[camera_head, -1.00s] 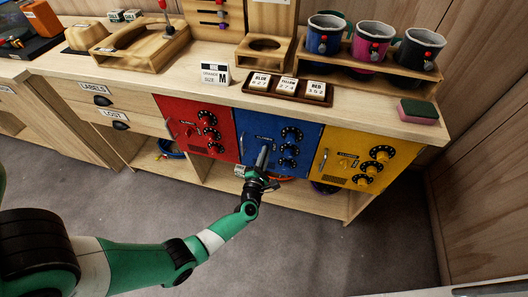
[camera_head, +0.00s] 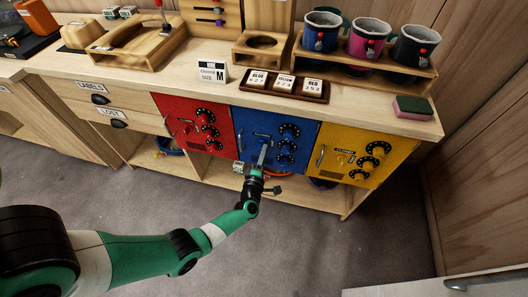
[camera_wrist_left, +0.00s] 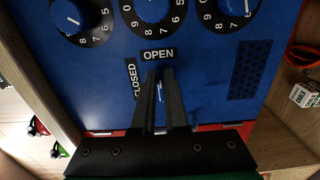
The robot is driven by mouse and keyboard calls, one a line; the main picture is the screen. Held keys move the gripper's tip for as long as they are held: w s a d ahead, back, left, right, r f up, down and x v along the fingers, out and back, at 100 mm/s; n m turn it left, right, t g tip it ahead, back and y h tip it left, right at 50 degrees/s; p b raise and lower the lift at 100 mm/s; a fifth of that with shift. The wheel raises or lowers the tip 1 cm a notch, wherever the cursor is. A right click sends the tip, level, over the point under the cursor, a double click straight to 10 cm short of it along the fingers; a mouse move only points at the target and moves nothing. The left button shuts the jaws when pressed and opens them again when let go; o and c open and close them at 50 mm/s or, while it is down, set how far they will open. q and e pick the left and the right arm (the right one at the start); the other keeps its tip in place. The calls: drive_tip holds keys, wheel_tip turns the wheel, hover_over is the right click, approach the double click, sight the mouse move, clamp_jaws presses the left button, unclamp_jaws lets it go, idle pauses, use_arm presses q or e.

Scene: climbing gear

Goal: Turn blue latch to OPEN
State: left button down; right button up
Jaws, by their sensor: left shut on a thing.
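The blue locker door (camera_head: 283,166) is in the middle of the cabinet front and looks closed. It has three black-and-blue number dials and a small blue latch (camera_wrist_left: 160,90). My left gripper (camera_head: 263,152) reaches the latch from below and in front. In the left wrist view the left gripper (camera_wrist_left: 160,76) is shut on the latch, which shows only as a thin blue strip between the fingers. The OPEN label (camera_wrist_left: 158,55) is just beyond the fingertips, and the CLOSED label (camera_wrist_left: 132,78) is to their left. The latch's exact angle is mostly hidden. My right gripper is not in view.
A red locker door (camera_head: 190,122) and a yellow locker door (camera_head: 340,165) flank the blue one. A wooden tray (camera_head: 262,88) of number cards sits on the counter above. Cups stand in a rack (camera_head: 395,72). The floor in front is clear.

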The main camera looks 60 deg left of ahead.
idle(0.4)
use_arm(q)
drive_tip(key=c, duration=0.9)
unclamp_jaws()
drive_tip(key=shift+c, duration=0.2)
drive_tip(key=p+v, duration=0.4)
drive_tip(key=v, duration=0.7)
drive_tip(key=shift+s+d, duration=0.25)
